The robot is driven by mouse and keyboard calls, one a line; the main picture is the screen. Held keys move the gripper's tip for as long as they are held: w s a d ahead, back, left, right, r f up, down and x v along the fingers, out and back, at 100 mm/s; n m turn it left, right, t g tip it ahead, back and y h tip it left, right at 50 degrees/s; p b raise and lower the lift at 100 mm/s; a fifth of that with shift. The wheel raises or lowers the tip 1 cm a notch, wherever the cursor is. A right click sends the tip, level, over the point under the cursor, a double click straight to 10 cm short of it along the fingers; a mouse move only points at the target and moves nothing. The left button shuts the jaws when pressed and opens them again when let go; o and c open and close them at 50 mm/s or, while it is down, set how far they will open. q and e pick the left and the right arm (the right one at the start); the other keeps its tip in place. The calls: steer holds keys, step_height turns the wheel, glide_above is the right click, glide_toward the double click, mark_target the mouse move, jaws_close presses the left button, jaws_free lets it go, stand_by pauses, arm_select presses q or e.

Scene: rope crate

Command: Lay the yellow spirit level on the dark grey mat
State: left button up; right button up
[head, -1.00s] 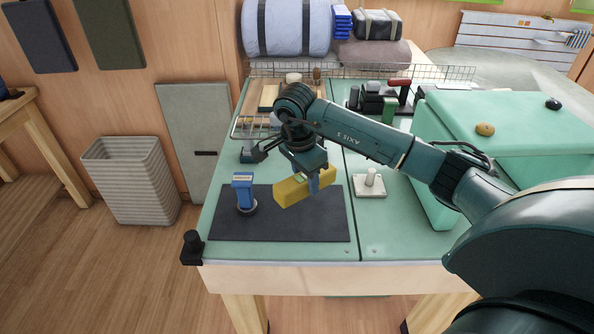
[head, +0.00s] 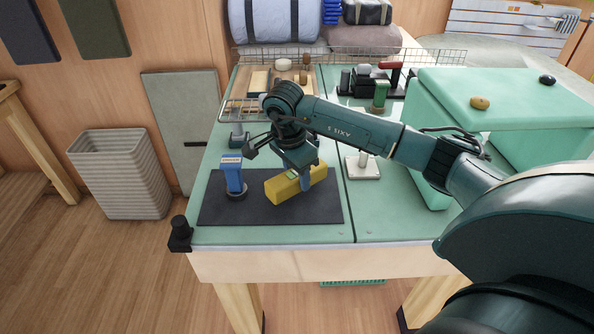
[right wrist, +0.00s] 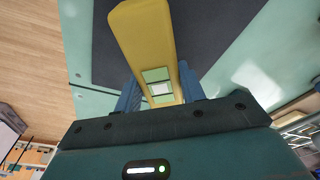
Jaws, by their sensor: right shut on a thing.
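The yellow spirit level (head: 284,188) is in the jaws of my right gripper (head: 304,180), over the right half of the dark grey mat (head: 265,213). It lies at a slant to the mat's edges. I cannot tell whether its underside touches the mat. In the right wrist view the spirit level (right wrist: 143,35) runs away between the blue fingers of my right gripper (right wrist: 162,92), with its green vial window near them. The mat (right wrist: 215,35) shows beyond it. My left gripper is not in view.
A white block with a peg (head: 363,168) stands right of the mat. A green box (head: 440,195) is further right, and a black clamp (head: 180,234) sits at the table's front left corner.

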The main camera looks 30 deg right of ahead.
mark_target(289, 176)
steer(key=shift+f, duration=0.6)
steer(key=shift+f+b, duration=0.5)
steer(key=shift+b, duration=0.15)
steer(key=o, duration=1.4)
steer(key=shift+r, duration=0.1)
steer(key=r, duration=0.4)
steer(key=a+r, duration=0.1)
steer(key=r, duration=0.3)
steer(key=a+r, duration=0.1)
steer(key=r, duration=0.3)
steer(key=shift+s+r, duration=0.1)
steer(key=shift+r, duration=0.3)
